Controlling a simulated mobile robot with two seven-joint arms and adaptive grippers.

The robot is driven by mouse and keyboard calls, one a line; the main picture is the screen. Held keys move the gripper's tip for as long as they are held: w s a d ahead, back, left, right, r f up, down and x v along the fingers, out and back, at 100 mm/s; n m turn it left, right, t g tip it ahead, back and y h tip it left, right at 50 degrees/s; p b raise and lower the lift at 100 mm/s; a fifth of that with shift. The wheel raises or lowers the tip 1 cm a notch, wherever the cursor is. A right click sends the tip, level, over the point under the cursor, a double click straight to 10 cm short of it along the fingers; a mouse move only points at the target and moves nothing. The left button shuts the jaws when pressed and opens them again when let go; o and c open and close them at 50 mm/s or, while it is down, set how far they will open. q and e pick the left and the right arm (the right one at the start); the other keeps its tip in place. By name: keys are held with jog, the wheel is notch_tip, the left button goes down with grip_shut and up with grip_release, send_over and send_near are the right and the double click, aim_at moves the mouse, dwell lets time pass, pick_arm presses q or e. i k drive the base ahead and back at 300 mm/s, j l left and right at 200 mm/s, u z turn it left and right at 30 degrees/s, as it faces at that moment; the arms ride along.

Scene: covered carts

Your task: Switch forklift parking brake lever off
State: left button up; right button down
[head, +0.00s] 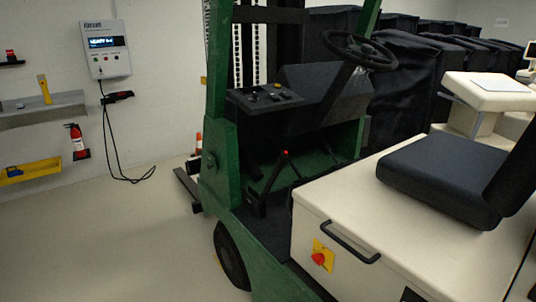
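A green forklift (216,165) stands in the middle and right of the head view. A black lever with a red tip (284,154) rises from the floor area of its cab, leaning up and to the right. This looks like the parking brake lever; its base sits at a dark bracket near the cab's left side. The steering wheel (359,50) and a dark dashboard (264,98) are above it. Neither of my grippers shows in the view.
The dark seat (440,178) sits on a cream body with a black handle (337,243) and a red knob on a yellow plate (322,256). A charger box (105,49), a fire extinguisher (77,142) and shelves line the left wall. The floor at left is clear. Black covered carts (391,75) stand behind.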

aim_at(263, 197)
jog(key=i+j, duration=0.2)
jog(key=i, duration=0.2)
jog(key=i+j, duration=0.25)
jog(key=i, duration=0.15)
jog(key=i+j, duration=0.2)
jog(key=i, duration=0.2)
